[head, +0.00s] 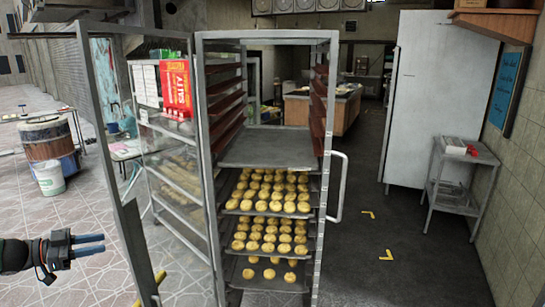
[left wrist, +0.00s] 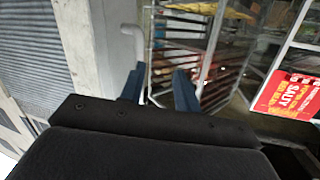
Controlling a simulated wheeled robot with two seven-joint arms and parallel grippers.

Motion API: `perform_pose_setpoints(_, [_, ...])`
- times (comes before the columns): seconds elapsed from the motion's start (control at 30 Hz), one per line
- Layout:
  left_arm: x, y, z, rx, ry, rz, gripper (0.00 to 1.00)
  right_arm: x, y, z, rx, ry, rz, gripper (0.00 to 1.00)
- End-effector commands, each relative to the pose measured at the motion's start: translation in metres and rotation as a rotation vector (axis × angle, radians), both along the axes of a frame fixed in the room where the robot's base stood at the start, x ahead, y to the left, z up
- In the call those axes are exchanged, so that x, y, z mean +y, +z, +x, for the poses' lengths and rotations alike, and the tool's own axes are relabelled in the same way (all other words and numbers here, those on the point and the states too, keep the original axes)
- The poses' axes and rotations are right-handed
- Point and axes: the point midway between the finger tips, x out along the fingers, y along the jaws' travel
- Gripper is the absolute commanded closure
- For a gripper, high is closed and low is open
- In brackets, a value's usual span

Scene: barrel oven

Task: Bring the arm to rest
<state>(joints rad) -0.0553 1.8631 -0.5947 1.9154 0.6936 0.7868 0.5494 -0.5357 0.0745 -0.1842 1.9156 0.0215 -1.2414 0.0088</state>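My left gripper (head: 103,244) is at the lower left of the head view, level, with its two blue-grey fingers pointing right. In the left wrist view the fingers (left wrist: 158,85) stand apart with nothing between them, so it is open and empty. It is left of the tall metal rack (head: 330,165) and its open glass-panelled door (head: 130,240), apart from both as far as I can tell. The rack also shows beyond the fingers in the left wrist view (left wrist: 190,58). My right gripper is in neither view.
Trays of round golden buns (head: 268,190) fill the rack's lower levels; an upper tray (head: 270,148) is empty. A red packet (head: 176,88) shows behind the door. A wooden barrel (head: 47,140) and white bucket (head: 48,178) stand left. A small metal table (head: 460,180) stands right. Floor between is clear.

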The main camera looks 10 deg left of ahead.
Motion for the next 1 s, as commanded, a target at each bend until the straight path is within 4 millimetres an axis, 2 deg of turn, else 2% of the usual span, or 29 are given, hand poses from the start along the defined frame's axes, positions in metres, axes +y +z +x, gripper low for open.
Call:
perform_pose_setpoints(0.2, [0.036, -0.048, 0.015, 0.038, 0.133, 0.343, 0.68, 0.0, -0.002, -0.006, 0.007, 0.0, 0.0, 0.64])
perform_pose_setpoints(0.4, [0.083, -0.076, 0.026, 0.064, 0.244, 0.696, 0.68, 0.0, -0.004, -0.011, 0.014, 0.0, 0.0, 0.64])
perform_pose_setpoints(0.6, [0.116, -0.108, 0.036, 0.087, 0.357, 0.979, 0.68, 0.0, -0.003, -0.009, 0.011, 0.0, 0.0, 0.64])
perform_pose_setpoints(0.77, [0.127, -0.147, 0.037, 0.127, 0.445, 1.138, 0.68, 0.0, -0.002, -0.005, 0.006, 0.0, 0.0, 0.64])
perform_pose_setpoints(1.0, [0.119, -0.208, 0.026, 0.209, 0.539, 1.254, 0.68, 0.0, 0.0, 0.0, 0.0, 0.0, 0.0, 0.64])
